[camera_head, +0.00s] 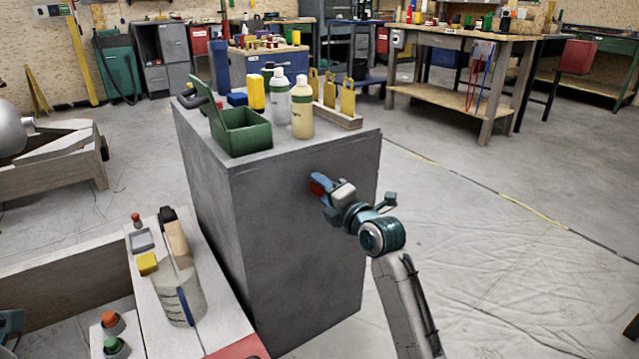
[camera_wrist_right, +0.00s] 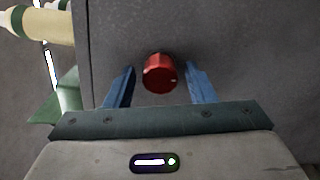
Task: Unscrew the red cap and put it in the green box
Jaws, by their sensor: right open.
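The red cap (camera_wrist_right: 160,73) is on the side face of the grey cabinet (camera_head: 290,250). It lies between the two blue fingers of my right gripper (camera_wrist_right: 161,86), with a gap on each side. The gripper is open and faces the cabinet side. In the head view the right gripper (camera_head: 319,184) is at the upper part of the cabinet's side, and its finger partly hides the cap. The green box (camera_head: 252,140) stands on the cabinet top with its lid raised, left of and above the gripper. My left gripper is not clearly in view.
Two bottles (camera_head: 302,108), a yellow container (camera_head: 256,93) and a wooden rack (camera_head: 336,118) stand behind and right of the box. A bench with a jug (camera_head: 180,295) is left of the cabinet. Open floor (camera_head: 490,270) lies to the right.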

